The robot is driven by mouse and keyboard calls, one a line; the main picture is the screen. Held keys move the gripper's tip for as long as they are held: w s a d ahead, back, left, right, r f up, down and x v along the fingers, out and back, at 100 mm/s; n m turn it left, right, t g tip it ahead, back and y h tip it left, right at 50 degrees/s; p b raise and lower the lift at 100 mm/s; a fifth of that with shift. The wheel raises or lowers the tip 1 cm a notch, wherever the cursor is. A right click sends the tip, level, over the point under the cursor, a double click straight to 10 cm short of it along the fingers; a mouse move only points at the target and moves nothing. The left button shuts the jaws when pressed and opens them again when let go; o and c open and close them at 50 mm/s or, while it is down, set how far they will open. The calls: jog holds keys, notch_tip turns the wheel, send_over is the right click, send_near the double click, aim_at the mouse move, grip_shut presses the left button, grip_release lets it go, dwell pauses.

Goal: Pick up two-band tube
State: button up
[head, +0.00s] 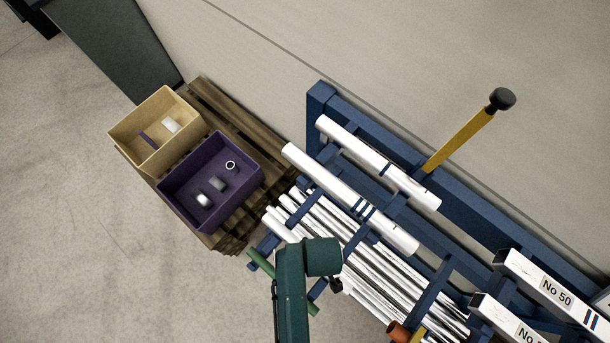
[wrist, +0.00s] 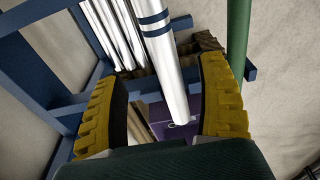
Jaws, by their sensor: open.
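The two-band tube (head: 335,188) is a long white tube with two dark blue bands near its middle. It lies slanting across the upper arms of the blue rack in the head view. In the wrist view the two-band tube (wrist: 167,70) runs between the fingers of my gripper (wrist: 163,72), which are spread wide on either side with gaps to it. Its near end is free, and its bands show at the top of that view. My gripper is open and empty. In the head view my green arm hides the fingers.
Another white tube (head: 350,145) lies behind on the blue rack (head: 318,95). Several plain tubes (head: 385,285) are bundled below. A purple crate (head: 245,160) and a yellow crate (head: 125,130) stand on a pallet at left.

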jog(key=f+b, duration=0.1)
jog(key=f, duration=0.2)
jog(key=a+f, duration=0.1)
jog(key=f, duration=0.2)
jog(key=f+b, duration=0.1)
jog(key=f, duration=0.2)
jog(key=shift+w+a+f+b, duration=0.15)
jog(key=shift+w+f+b, duration=0.15)
jog(key=shift+w+b, duration=0.1)
jog(key=shift+r, duration=0.1)
grip_shut()
